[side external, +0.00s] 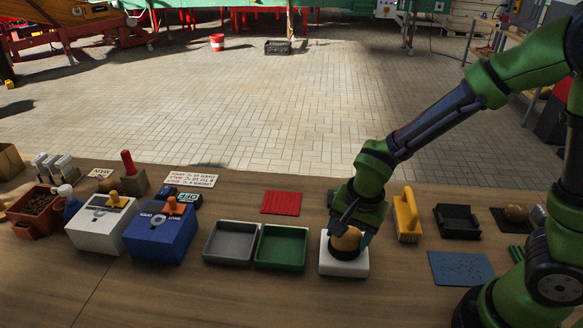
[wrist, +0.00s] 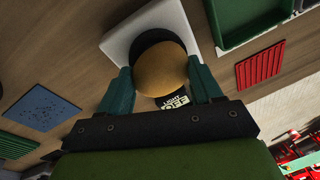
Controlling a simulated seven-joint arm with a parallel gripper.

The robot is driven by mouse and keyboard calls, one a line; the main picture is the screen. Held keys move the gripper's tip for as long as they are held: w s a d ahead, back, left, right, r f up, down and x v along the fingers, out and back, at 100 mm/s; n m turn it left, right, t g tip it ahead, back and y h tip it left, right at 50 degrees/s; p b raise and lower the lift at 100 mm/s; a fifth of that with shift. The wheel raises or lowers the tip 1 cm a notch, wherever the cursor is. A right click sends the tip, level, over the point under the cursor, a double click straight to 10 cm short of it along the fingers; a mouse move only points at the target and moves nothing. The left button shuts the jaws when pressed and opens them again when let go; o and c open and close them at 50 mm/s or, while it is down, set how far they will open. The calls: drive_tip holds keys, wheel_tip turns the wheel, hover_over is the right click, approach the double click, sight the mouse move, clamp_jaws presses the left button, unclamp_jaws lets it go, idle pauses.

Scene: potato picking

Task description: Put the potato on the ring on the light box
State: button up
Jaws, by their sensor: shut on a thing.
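The potato (side external: 348,239) is brown and round, and sits between the fingers of my gripper (side external: 347,238). In the wrist view the potato (wrist: 162,69) has a green finger of my gripper (wrist: 163,85) on each side. The light box (side external: 343,266) is a white block, directly beneath the potato. In the wrist view its white edge (wrist: 117,44) and a dark round area, likely the ring (wrist: 151,38), show behind the potato. Most of the ring is hidden, and I cannot tell whether the potato touches it.
A green tray (side external: 281,247) and a grey tray (side external: 231,243) stand left of the light box. A yellow-handled brush (side external: 407,215) stands to its right. A red ridged mat (side external: 281,202) lies behind the trays. Blue (side external: 160,234) and white (side external: 101,223) switch boxes stand farther left.

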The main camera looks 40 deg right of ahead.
drive_tip(key=o, duration=1.1)
drive_tip(key=shift+o, duration=0.2)
drive_tip(key=shift+r, duration=0.1)
wheel_tip(320, 180, up, 16)
drive_tip(key=s, duration=0.3)
drive_tip(key=shift+a+r, duration=0.2)
drive_tip(key=s+d+r+n+t+y, duration=0.2)
drive_tip(key=s+d+n+t, duration=0.2)
drive_tip(key=n, duration=0.4)
drive_tip(key=shift+s+d+r+n+t, duration=0.15)
drive_tip(key=shift+s+d+n+t, duration=0.35)
drive_tip(key=shift+d, duration=0.6)
